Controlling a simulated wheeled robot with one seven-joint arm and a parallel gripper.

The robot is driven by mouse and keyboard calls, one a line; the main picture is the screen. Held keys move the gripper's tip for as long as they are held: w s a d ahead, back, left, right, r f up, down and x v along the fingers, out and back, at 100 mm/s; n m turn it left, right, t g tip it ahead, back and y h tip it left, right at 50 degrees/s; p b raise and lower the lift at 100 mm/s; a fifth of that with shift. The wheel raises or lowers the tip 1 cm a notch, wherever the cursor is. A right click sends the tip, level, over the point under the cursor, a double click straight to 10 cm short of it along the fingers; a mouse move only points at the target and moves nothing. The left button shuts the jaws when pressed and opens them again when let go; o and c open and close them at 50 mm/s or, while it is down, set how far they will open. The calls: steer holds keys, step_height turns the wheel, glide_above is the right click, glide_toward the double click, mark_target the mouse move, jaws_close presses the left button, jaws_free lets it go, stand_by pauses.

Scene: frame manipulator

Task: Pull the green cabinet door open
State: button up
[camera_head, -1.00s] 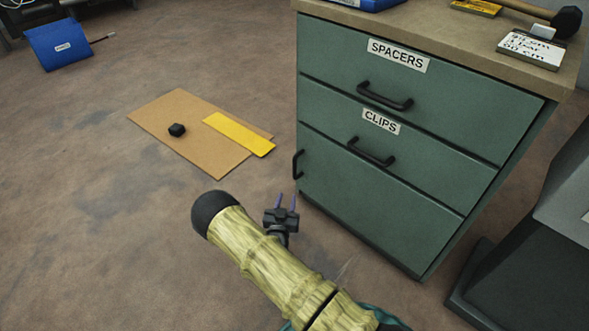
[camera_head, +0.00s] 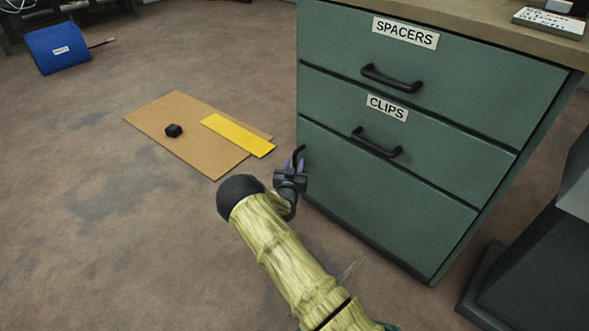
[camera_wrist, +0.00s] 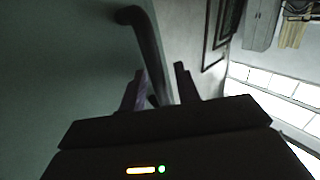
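The green cabinet (camera_head: 400,130) stands at the right in the head view. Its door (camera_head: 380,210) is the lowest front panel, and it looks shut. A black upright door handle (camera_head: 299,153) is at the door's left edge. In the wrist view the handle (camera_wrist: 148,42) is a dark curved bar coming off the green surface. My gripper (camera_head: 296,163) is at the handle. In the wrist view my gripper (camera_wrist: 161,70) is open, its fingers apart. The handle's lower part shows between them, closer to the left finger. Contact with it cannot be told.
Two drawers above the door, labelled SPACERS (camera_head: 405,33) and CLIPS (camera_head: 387,108), are shut. A cardboard sheet (camera_head: 170,115) with a black block and yellow strip lies on the floor to the left. A dark grey object (camera_head: 530,260) stands at the right. Floor left of the cabinet is mostly clear.

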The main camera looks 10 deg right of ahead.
steer(key=shift+w, duration=0.15)
jaws_close()
